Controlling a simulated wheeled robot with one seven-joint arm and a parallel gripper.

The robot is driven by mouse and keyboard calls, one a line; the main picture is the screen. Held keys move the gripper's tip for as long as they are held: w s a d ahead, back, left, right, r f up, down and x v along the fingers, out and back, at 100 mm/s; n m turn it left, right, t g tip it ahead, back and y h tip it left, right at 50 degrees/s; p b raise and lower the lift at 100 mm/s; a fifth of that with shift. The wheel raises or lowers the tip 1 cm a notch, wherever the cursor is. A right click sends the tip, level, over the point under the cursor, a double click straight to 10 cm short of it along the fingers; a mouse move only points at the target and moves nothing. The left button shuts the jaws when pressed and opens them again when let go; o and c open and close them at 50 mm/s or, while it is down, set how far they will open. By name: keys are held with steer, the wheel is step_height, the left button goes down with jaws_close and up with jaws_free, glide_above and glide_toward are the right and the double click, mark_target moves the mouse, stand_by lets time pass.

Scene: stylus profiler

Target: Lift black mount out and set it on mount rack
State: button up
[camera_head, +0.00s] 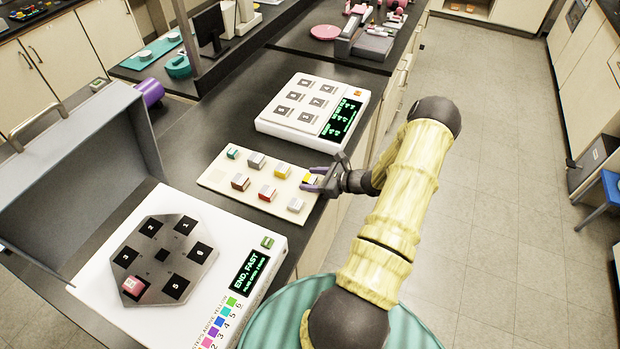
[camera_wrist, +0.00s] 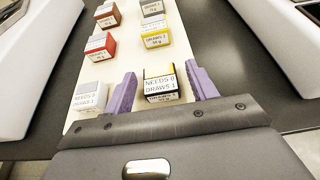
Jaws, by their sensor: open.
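The mount rack (camera_head: 217,180) is a cream board holding several small block mounts. A mount with black edges, a yellow side and a white label (camera_wrist: 161,88) stands at its right edge; it also shows in the head view (camera_head: 309,178). I cannot tell surely whether it is the black mount. My gripper (camera_head: 307,182) is open, its purple fingers on either side of this mount, with gaps visible in the wrist view (camera_wrist: 160,76). Red (camera_wrist: 99,45), yellow (camera_wrist: 155,38) and white (camera_wrist: 90,97) mounts stand nearby.
The white profiler (camera_head: 240,240) has its grey lid (camera_head: 70,170) raised; its screen (camera_head: 250,273) reads "END, FAST". A white device with several slots (camera_head: 310,105) stands behind the rack. Dark bench top lies bare between them.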

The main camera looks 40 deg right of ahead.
steer(key=shift+p+v, duration=0.75)
steer(key=shift+v, duration=2.3)
steer(key=b+v, duration=0.5)
steer(key=v, duration=1.2)
steer(key=shift+d, duration=0.2)
steer(key=shift+s, duration=0.1)
